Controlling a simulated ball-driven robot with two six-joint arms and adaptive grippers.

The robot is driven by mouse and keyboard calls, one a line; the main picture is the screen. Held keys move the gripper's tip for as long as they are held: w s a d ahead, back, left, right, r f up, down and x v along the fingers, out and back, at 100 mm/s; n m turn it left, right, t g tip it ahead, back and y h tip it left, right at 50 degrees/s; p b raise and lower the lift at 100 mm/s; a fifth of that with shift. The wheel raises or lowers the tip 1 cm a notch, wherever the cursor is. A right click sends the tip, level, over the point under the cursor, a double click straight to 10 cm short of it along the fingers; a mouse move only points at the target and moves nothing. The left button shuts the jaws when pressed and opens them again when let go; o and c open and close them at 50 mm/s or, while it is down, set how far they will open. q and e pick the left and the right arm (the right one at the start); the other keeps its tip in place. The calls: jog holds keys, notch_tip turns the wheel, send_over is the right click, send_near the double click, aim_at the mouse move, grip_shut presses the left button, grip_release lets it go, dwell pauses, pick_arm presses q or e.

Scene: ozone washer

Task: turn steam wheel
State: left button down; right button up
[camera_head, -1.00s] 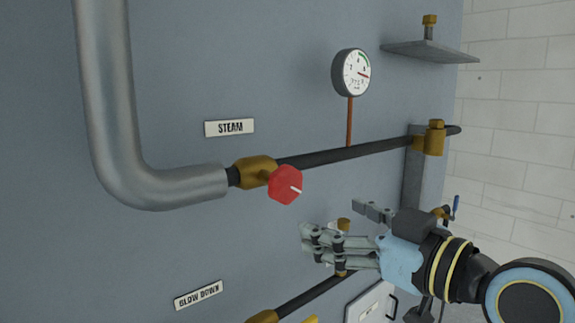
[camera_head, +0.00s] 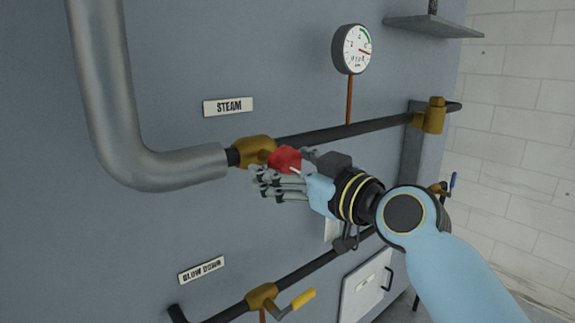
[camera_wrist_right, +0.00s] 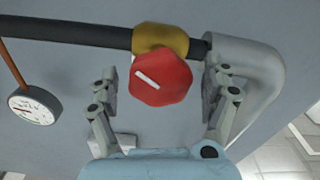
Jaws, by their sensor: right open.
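The red steam wheel (camera_head: 285,159) sits on a brass valve (camera_head: 255,150) under the STEAM label (camera_head: 228,107). My right gripper (camera_head: 279,173) is at the wheel and partly covers it. In the right wrist view the wheel (camera_wrist_right: 161,80) lies between the two open fingers of my right gripper (camera_wrist_right: 160,88), with a gap on each side. The white mark on the wheel slants down to the right there. My left gripper does not show.
A grey pipe (camera_head: 110,120) bends into the valve from the left. A pressure gauge (camera_head: 352,50) stands on a copper stem above the dark pipe (camera_head: 345,132). Below is the BLOW DOWN label (camera_head: 201,270) with a yellow-handled valve (camera_head: 300,301). A shelf (camera_head: 430,25) juts out at upper right.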

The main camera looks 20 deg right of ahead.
jog(key=c, duration=1.2)
jog(key=shift+m, duration=0.4)
jog(key=m+p, duration=0.2)
jog(key=m, duration=0.3)
jog(key=shift+m, duration=0.4)
jog(key=m+p, duration=0.1)
jog(key=m, duration=0.3)
jog(key=shift+p, duration=0.3)
jog(key=shift+m+p, duration=0.5)
jog(key=shift+m, duration=0.9)
